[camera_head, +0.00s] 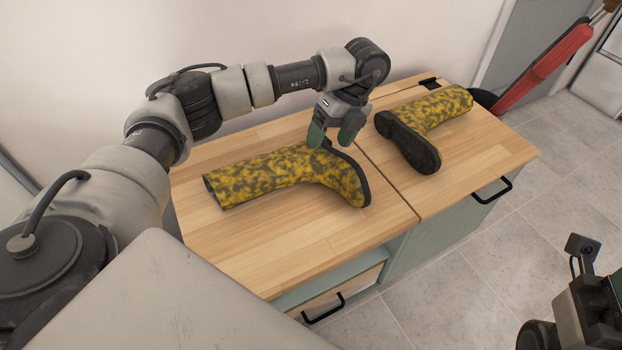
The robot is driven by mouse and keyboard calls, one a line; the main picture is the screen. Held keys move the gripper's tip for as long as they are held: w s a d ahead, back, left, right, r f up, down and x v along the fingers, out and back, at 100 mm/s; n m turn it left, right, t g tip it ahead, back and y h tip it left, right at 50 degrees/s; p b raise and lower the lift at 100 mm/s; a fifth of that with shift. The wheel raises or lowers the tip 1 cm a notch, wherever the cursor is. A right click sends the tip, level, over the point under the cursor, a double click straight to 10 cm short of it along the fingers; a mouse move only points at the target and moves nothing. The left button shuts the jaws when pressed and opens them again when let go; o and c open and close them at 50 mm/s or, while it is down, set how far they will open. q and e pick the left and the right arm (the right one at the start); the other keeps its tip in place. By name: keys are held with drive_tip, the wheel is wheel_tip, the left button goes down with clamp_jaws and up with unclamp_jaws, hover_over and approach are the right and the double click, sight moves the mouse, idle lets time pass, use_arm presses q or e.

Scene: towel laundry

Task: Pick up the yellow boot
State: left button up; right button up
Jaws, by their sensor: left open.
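Two yellow boots with dark mottling and black soles lie on their sides on a wooden cabinet top (235,245). The nearer yellow boot (285,172) lies at the left, its shaft opening to the left and its sole to the right. The other yellow boot (432,112) lies at the right, its sole facing toward me. My left gripper (332,138) points down just above the far side of the nearer boot's foot. It is open and empty; whether a fingertip touches the boot I cannot tell. Part of my right arm shows at the lower right corner; its fingertips are not visible.
The cabinet has black handles (324,309) on its front, and a seam splits its top. A white wall stands behind it. A red object (545,68) leans beyond the right end. Tiled floor (440,290) is clear at the front right.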

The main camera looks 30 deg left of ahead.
use_arm(q)
drive_tip(key=shift+s+a+f, duration=0.1)
drive_tip(key=shift+s+f, duration=0.1)
drive_tip(key=shift+f, duration=0.3)
drive_tip(key=shift+c, duration=0.5)
clamp_jaws()
